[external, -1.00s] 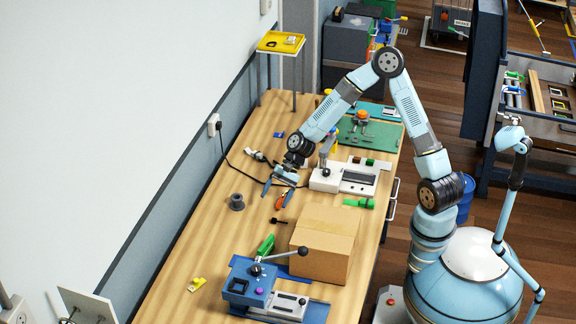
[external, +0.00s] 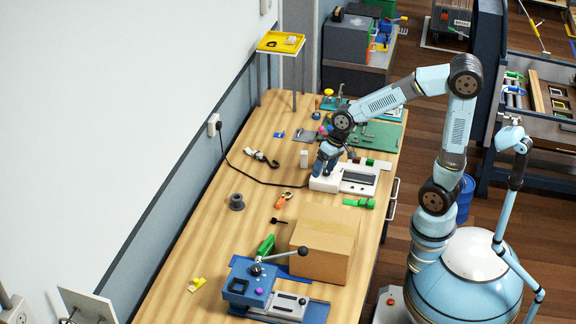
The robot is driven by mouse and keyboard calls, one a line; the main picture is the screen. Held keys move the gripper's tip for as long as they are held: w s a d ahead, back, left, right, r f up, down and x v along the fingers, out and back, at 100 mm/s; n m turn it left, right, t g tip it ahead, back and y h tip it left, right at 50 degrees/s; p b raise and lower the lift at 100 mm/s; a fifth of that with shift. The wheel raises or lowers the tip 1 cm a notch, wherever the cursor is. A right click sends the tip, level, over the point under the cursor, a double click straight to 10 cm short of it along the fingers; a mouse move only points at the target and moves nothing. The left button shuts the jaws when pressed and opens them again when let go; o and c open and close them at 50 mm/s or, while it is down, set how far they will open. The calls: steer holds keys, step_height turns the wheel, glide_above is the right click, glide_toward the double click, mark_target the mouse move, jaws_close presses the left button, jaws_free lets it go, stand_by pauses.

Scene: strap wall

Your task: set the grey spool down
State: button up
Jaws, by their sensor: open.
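The grey spool (external: 237,202) stands upright on the wooden workbench (external: 200,240), left of the cardboard box. Nothing touches it. My gripper (external: 319,172) is open and points down at the left end of the white device (external: 352,179), well to the right of and behind the spool. The fingers are small and partly merge with the wrist in this view, and I cannot tell whether they touch the device.
A cardboard box (external: 325,240) and a blue lever press (external: 250,287) stand at the front. An orange item (external: 283,200) and a green part (external: 360,203) lie nearby. A black cable runs over the bench. Bare wood surrounds the spool.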

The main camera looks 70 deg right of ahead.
steer(key=s+d+r+n+t+h, duration=0.1)
steer(key=s+d+r+n, duration=0.1)
steer(key=s+r, duration=0.3)
steer(key=s+d+r+n+t, duration=0.1)
steer(key=s+d+r+n, duration=0.2)
steer(key=s, duration=1.1)
step_height(320, 180, up, 2)
steer(key=shift+d+r+h, duration=0.1)
steer(key=shift+d+h, duration=0.3)
steer(key=shift+d, duration=0.35)
